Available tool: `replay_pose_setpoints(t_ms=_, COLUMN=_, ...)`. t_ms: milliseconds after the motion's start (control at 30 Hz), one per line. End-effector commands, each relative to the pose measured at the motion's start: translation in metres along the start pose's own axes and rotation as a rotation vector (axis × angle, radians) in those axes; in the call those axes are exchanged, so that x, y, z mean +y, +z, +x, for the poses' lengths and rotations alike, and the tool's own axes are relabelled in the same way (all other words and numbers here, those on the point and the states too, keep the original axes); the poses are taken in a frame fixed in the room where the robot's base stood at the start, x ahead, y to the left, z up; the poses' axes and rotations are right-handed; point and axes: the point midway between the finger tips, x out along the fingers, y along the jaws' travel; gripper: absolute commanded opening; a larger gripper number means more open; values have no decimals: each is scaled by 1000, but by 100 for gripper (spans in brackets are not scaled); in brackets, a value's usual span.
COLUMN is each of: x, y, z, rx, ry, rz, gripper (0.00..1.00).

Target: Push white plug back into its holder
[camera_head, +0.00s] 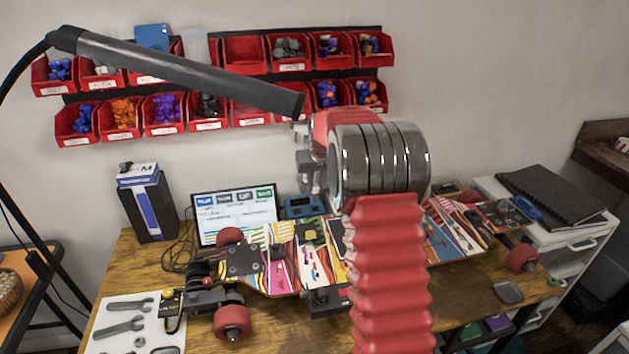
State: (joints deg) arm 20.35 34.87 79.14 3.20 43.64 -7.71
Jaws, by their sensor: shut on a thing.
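My gripper (308,176) is left of my arm's large metal wrist rings, high above the back of the bench. It points away from the camera, and the wrist partly blocks it. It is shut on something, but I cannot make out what. I cannot pick out the white plug or its holder in this view. A skateboard (284,262) with a colourful deck and red wheels lies across the wooden bench. Small parts sit on its deck, and my red ribbed arm hides its middle.
A black lamp bar (190,72) reaches over the bench, its end close to my gripper. Behind are a lit screen (235,212), a dark box (148,205) and red wall bins (245,55). Wrenches lie on a white sheet (112,312). A black notebook (556,194) is at right.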

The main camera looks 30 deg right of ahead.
Motion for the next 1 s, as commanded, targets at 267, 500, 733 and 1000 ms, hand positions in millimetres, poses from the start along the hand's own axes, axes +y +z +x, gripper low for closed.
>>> replay_pose_setpoints(t_ms=267, x=0, y=5, z=11, rx=-1, ry=0, rz=0, gripper=0)
replay_pose_setpoints(t_ms=500, x=0, y=9, z=21, rx=-1, ry=0, rz=0, gripper=0)
replay_pose_setpoints(t_ms=733, x=0, y=12, z=29, rx=-1, ry=0, rz=0, gripper=0)
replay_pose_setpoints(t_ms=1000, x=0, y=14, z=33, rx=1, ry=0, rz=0, gripper=0)
